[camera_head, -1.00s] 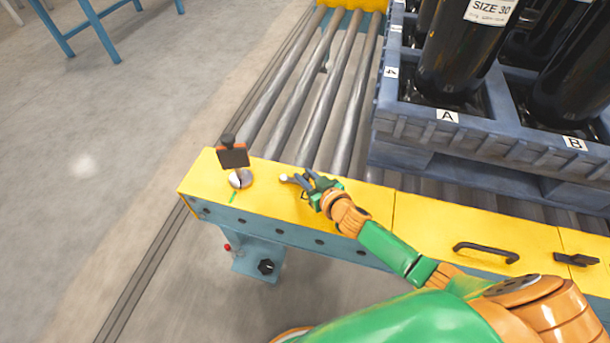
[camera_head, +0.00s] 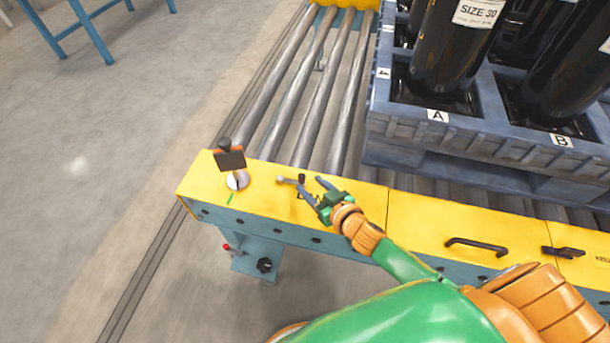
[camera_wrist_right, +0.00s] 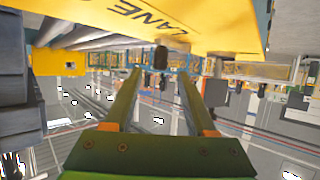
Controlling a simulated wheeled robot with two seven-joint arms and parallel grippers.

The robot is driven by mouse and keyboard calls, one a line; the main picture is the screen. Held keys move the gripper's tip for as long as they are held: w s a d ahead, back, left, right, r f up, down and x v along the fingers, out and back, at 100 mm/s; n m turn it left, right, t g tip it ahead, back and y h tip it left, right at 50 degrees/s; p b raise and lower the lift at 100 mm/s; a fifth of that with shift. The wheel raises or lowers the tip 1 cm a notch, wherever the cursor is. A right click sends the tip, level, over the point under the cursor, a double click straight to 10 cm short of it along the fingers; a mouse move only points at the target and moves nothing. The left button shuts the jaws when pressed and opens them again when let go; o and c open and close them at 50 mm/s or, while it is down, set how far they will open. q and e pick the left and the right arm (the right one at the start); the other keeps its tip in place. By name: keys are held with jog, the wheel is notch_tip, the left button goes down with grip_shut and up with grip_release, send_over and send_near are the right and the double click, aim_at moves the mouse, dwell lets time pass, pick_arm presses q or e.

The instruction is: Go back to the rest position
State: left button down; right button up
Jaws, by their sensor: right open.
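My right gripper (camera_head: 311,190) is open and empty above the yellow end plate of the roller conveyor. Its two fingers point up and left toward a small lever (camera_head: 290,181) with a pale end and a dark knob. A gap seems to show between the fingertips and the lever. In the right wrist view the gripper (camera_wrist_right: 160,84) has its fingers spread wide, with a dark knob (camera_wrist_right: 161,57) beyond them and nothing held. My left gripper is not in view.
The yellow plate (camera_head: 420,220) carries a black handle (camera_head: 476,246), a black latch (camera_head: 563,252) and a dark flag-like piece on a round base (camera_head: 237,181). A blue pallet (camera_head: 420,130) with black cylinders stands on the rollers at right. Open floor (camera_head: 90,150) lies left.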

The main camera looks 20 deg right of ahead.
jog(key=shift+s+d+r, duration=0.1)
jog(key=shift+s+r, duration=0.15)
jog(key=shift+s, duration=0.3)
